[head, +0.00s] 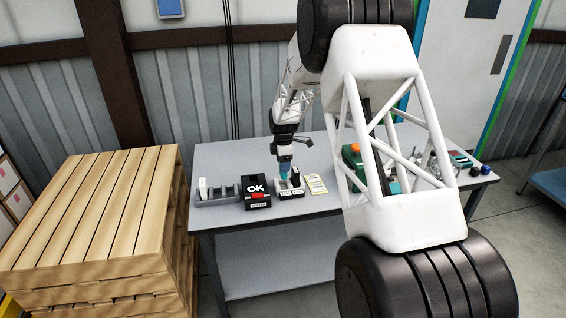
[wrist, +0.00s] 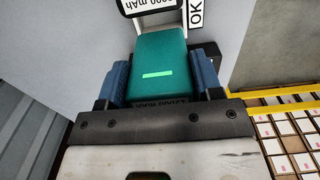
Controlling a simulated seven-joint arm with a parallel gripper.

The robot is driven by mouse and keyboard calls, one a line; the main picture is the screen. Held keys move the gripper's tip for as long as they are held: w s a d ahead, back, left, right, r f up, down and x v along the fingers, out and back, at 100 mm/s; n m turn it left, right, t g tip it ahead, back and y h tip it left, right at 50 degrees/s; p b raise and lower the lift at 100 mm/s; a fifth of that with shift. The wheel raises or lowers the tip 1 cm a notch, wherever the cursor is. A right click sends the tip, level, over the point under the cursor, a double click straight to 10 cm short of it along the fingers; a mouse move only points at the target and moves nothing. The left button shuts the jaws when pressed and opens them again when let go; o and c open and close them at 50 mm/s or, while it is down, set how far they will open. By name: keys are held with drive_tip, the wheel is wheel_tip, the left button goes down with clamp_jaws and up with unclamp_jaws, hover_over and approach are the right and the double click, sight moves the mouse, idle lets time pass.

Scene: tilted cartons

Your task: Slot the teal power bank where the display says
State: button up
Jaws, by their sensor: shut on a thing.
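My gripper (wrist: 162,80) is shut on the teal power bank (wrist: 158,62). Its blue fingers press on both sides, and a light green bar shows on the bank's face. Printing at its near end is partly hidden by the gripper. In the head view my gripper (head: 285,163) holds the teal bank over a small pale holder (head: 291,192). Whether the bank touches the holder I cannot tell. In the wrist view, a white label ending in "mAh" (wrist: 150,5) and an "OK" label (wrist: 195,13) lie beyond the bank.
A grey slotted rack (head: 217,197) with a white upright piece stands at the table's left. A yellowish paper (head: 316,184) lies right of the holder. Green items (head: 352,158) sit behind my arm's white frame. The table's (head: 270,222) front strip is clear. Wooden pallets (head: 95,215) stand left.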

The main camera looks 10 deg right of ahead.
sight(283, 176)
drive_tip(key=shift+f, duration=0.15)
drive_tip(key=shift+f, duration=2.9)
drive_tip(key=shift+f, duration=0.3)
drive_tip(key=o, duration=1)
drive_tip(key=c, duration=0.3)
drive_tip(key=shift+c, duration=0.2)
drive_tip(key=shift+r, duration=4)
